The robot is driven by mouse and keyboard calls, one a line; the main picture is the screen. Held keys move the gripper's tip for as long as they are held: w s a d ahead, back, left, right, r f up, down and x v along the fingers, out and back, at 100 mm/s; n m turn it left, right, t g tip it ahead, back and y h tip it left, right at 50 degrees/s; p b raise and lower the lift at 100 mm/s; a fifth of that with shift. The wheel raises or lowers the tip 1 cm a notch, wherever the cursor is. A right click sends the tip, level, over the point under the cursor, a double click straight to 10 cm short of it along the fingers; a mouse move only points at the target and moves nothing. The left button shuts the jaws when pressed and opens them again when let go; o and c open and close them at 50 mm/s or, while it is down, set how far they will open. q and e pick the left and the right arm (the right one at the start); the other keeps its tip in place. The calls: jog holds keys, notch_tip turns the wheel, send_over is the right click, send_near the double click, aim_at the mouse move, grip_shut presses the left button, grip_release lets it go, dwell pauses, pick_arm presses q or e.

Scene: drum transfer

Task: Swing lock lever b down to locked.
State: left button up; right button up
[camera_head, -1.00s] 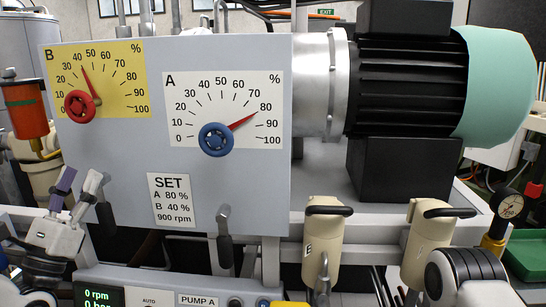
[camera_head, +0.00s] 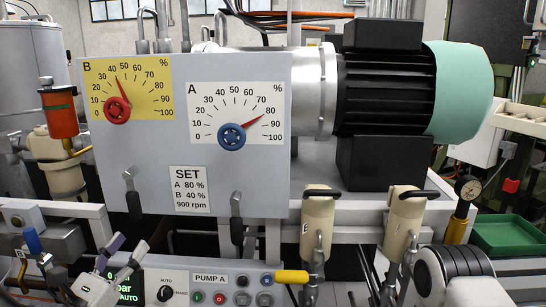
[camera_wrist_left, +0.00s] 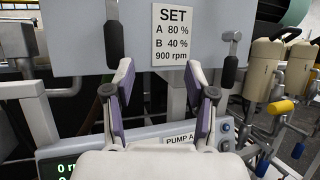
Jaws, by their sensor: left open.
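A grey panel (camera_head: 270,185) carries the yellow B dial (camera_head: 150,85) with a red knob and the white A dial (camera_head: 265,110) with a blue knob. The left lever (camera_head: 133,205), below dial B, appears to be lock lever b; no label shows on it. Its black grip hangs below its metal pivot, and it also shows in the left wrist view (camera_wrist_left: 115,42). A second lever (camera_head: 236,230) hangs similarly below dial A. My left gripper (camera_head: 113,262) is open and empty, below the left lever and apart from it; its pads flank empty space in the wrist view (camera_wrist_left: 160,98).
The PUMP A control box (camera_head: 210,285) lies below the panel, beside my left gripper. Two cream cylinders with black handles (camera_head: 318,215) (camera_head: 403,220) stand to the right. A yellow-handled valve (camera_head: 291,276) sticks out near the box. A motor (camera_head: 390,85) stands behind.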

pick_arm(q)
jog(key=s+d+f+m+g+y+p, duration=0.1)
jog(key=s+d+f+m+g, duration=0.25)
jog(key=f, duration=0.55)
jog(key=s+d+f+m+g+y+p, duration=0.1)
jog(key=s+d+f+m+g, duration=0.2)
jog(key=f, duration=0.7)
jog(key=s+d+f+m+g+y+p, duration=0.1)
jog(key=s+d+f+m+g, duration=0.15)
jog(key=f+g, duration=0.45)
jog(key=s+a+f+m+g+y, duration=0.2)
jog(key=s+f+m+g, duration=0.2)
jog(key=s+m, duration=0.6)
jog(key=s+a+f+m+g+y, duration=0.2)
jog(key=s+f+m+g, duration=0.2)
jog(key=s+f+m, duration=0.3)
jog(key=s+m, duration=0.4)
jog(key=m, duration=0.1)
jog(key=shift+a+f, duration=0.3)
